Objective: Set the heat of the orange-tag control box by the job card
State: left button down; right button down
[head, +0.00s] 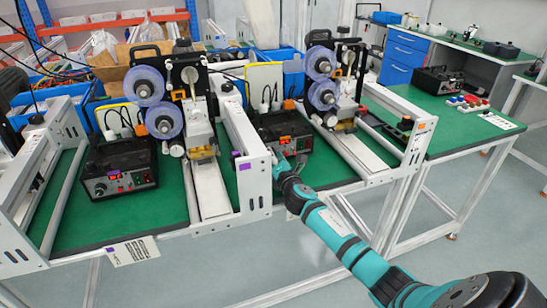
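A black control box (303,142) with a lit display and an orange mark on its front stands in the middle bay of the green table. Its dial reading is too small to tell. My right gripper (287,160), on the teal arm from the lower right, is at the front of this box, close to its lower knobs. It hides part of the panel, and whether it touches a knob is unclear. A second black control box (120,168) with a red display and a purple-looking tag stands at left. A printed card (132,251) hangs at the front left table edge; its text is unreadable. My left gripper is not in view.
Two reel machines (190,110) stand behind white rails. A light frame post (252,170) is left of my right gripper. Another card (497,121) lies on the right table, near red and blue items (467,102) and another black box (438,80).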

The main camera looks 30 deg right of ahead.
jog(key=m, duration=0.5)
jog(key=m+y, duration=0.1)
jog(key=m, duration=0.3)
jog(key=shift+d+f+m+p, duration=0.1)
jog(key=shift+m+p, duration=0.2)
jog(key=shift+m, duration=0.1)
dwell(0.4)
jog(key=c, duration=1.3)
grip_release()
jog(key=v, duration=1.2)
jog(key=shift+s+f, duration=0.1)
jog(key=shift+f, duration=0.1)
jog(key=shift+c, duration=0.2)
